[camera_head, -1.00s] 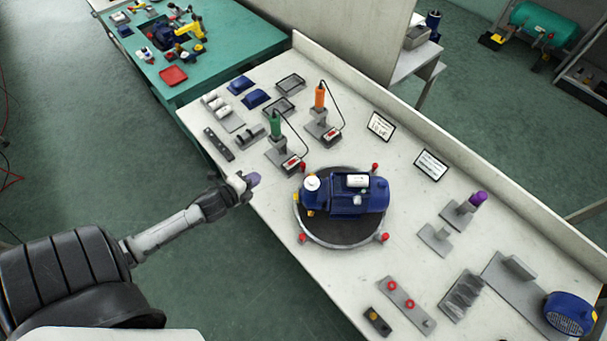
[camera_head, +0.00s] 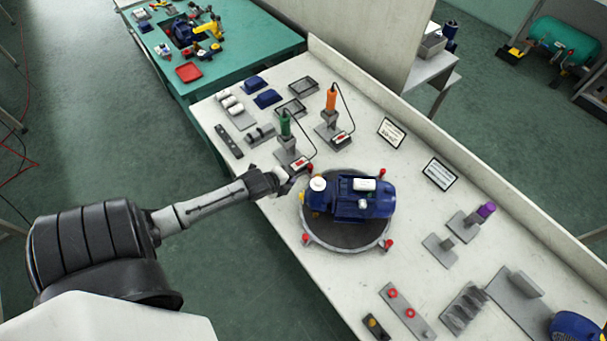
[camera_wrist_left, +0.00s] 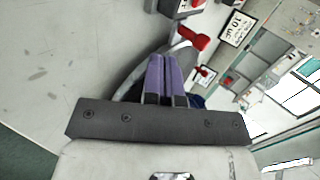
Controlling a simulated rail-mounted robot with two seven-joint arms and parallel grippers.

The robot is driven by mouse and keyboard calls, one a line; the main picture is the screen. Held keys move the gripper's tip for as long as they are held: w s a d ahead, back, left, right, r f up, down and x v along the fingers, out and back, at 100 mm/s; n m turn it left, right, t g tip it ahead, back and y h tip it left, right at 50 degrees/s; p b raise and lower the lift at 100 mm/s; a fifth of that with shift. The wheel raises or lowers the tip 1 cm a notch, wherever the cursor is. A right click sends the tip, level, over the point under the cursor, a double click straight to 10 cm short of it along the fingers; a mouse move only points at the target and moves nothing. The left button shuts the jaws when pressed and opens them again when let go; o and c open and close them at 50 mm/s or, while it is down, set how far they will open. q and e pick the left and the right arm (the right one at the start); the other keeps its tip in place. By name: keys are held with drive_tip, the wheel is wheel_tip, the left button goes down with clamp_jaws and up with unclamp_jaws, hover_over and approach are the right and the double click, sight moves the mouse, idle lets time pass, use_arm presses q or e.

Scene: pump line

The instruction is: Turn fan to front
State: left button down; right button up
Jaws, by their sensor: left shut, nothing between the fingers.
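A blue pump (camera_head: 362,198) lies on a round dark turntable (camera_head: 345,236) with a grey rim, its long axis running left to right. Its white cap (camera_head: 318,184) is at the left end; its rounded blue motor end (camera_head: 384,198) points right. Red knobs stand around the rim, including the near-right one (camera_head: 388,244). My left gripper (camera_head: 297,174) is at the far-left rim, close beside a red knob. In the left wrist view its purple fingers (camera_wrist_left: 166,76) are shut together, with a red knob (camera_wrist_left: 190,38) ahead; contact is unclear. My right gripper is out of view.
Green (camera_head: 285,124) and orange (camera_head: 331,98) handheld tools stand behind the turntable. Two framed signs (camera_head: 440,173) are at the back edge. A grey plate with red buttons (camera_head: 407,312) and a blue grilled cover (camera_head: 577,327) are at the front right.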

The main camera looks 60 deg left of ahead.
sight(308, 173)
use_arm(q)
drive_tip(key=x, duration=0.3)
drive_tip(key=shift+w+f, duration=0.1)
drive_tip(key=shift+w+a, duration=0.1)
drive_tip(key=shift+w, duration=0.95)
drive_tip(key=shift+w+a, duration=0.15)
drive_tip(key=shift+w, duration=0.65)
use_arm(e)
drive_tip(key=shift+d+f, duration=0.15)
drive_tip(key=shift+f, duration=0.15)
use_arm(q)
drive_tip(key=shift+a+b, duration=0.15)
drive_tip(key=shift+b, duration=0.15)
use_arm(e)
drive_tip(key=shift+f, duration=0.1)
